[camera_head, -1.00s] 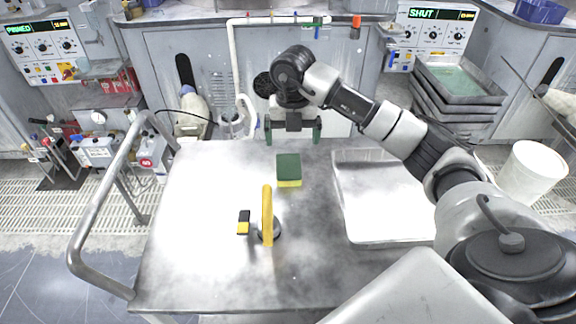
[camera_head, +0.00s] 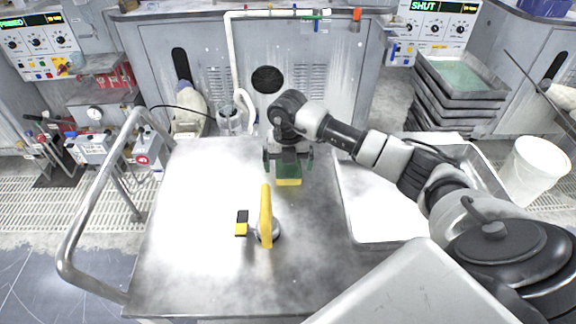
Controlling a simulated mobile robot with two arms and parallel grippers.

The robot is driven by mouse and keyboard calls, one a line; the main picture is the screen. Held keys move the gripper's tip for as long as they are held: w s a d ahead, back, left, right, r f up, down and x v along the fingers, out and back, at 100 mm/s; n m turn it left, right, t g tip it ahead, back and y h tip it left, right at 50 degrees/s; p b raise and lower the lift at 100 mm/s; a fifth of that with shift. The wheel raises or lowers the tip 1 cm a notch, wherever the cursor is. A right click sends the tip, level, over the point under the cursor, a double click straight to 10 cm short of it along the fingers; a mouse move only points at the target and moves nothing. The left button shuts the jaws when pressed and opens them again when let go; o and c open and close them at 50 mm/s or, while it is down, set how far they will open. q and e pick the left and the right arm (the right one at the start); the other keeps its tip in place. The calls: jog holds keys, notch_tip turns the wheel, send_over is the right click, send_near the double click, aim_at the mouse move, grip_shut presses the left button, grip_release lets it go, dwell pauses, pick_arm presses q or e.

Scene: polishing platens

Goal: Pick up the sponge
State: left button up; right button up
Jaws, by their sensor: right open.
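The sponge (camera_head: 289,181) is a block with a green top and a yellow lower side, lying on the metal cart top (camera_head: 190,275) near its far middle. My right gripper (camera_head: 288,166) is right over the sponge, pointing down, with its fingers apart on the left and right of it. The gripper covers the far part of the sponge. I cannot tell whether the fingers touch it. My left gripper is not in view.
A yellow-handled tool (camera_head: 265,215) stands nearer on the cart, with a small black and yellow block (camera_head: 242,223) left of it. A shallow metal tray (camera_head: 385,228) lies right of the sponge. A rail (camera_head: 75,225) runs along the cart's left side. The cart's left part is clear.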

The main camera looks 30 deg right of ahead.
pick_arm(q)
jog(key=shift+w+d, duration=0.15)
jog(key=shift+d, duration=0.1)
pick_arm(e)
jog(key=shift+f, duration=0.3)
jog(key=c, duration=1)
jog(key=shift+r, duration=0.15)
jog(key=shift+r, duration=0.6)
notch_tip(320, 180, up, 3)
jog(key=shift+w+f+b, duration=0.1)
jog(key=shift+b, duration=0.2)
pick_arm(q)
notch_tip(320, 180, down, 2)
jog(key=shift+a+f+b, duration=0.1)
jog(key=shift+b, duration=0.75)
pick_arm(e)
jog(key=w+d+r, duration=0.4)
jog(key=d+r, duration=0.2)
jog(key=d, duration=0.4)
jog(key=shift+w+d+r, duration=0.25)
jog(key=shift+d+r, duration=0.15)
